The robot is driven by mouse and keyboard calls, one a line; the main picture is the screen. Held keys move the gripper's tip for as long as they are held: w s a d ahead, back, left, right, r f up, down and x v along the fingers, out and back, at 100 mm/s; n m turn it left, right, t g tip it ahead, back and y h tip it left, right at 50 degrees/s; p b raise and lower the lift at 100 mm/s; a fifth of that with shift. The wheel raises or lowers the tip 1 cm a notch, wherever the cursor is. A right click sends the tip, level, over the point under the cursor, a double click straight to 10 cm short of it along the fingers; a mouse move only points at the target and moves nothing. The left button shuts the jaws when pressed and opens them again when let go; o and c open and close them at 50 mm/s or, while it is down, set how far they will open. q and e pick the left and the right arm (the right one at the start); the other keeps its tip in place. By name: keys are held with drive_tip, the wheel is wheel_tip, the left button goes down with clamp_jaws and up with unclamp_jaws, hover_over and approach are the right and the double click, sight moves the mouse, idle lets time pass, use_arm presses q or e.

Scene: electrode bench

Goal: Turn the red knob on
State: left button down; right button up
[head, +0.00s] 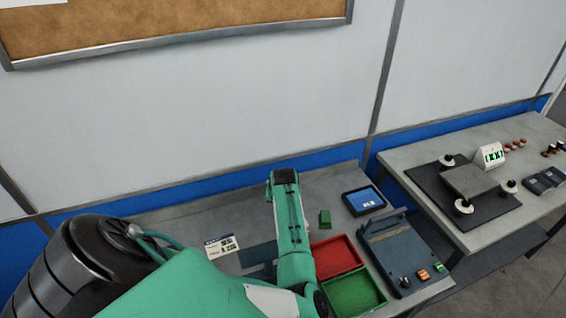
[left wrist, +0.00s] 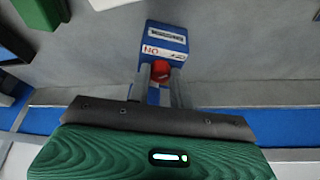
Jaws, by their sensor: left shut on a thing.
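In the left wrist view, a red knob (left wrist: 160,70) sits on the near face of a blue box (left wrist: 166,36) with a white label on it. My left gripper (left wrist: 159,76) has its two grey fingers on either side of the knob and is shut on it. The knob's lower part and its exact angle are hard to make out. In the head view my left forearm reaches over the bench, and the box, the knob and the gripper's fingers are hidden behind it. My right gripper is in neither view.
Beside my forearm are a red tray (head: 337,254), a green tray (head: 354,291), a small green block (head: 325,217), a tablet (head: 363,201) and a grey-blue case (head: 405,250). A printed card (head: 222,247) lies left of it. A second bench (head: 420,155) stands at right.

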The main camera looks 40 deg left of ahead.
use_arm(q)
drive_tip(key=shift+w+d+n+g+y, duration=0.15)
drive_tip(key=shift+n+g+y, duration=0.2)
drive_tip(key=shift+n, duration=0.65)
drive_tip(key=n+g, duration=0.1)
drive_tip(key=n, duration=0.1)
drive_tip(key=shift+w+n, duration=0.1)
drive_tip(key=shift+n, duration=0.3)
drive_tip(key=n+b, duration=0.1)
drive_tip(key=n, duration=0.1)
drive_tip(key=n+g+b, duration=0.1)
drive_tip(key=n, duration=0.1)
drive_tip(key=shift+w+f+g+y, duration=0.15)
drive_tip(key=shift+w+g+y, duration=0.1)
drive_tip(key=shift+y, duration=0.1)
drive_tip(key=shift+n+g+b, duration=0.5)
drive_tip(key=shift+n+b, duration=0.35)
drive_tip(key=shift+n, duration=0.25)
drive_tip(key=c, duration=1.2)
unclamp_jaws()
drive_tip(key=shift+c, duration=0.2)
drive_tip(key=shift+r, duration=0.2)
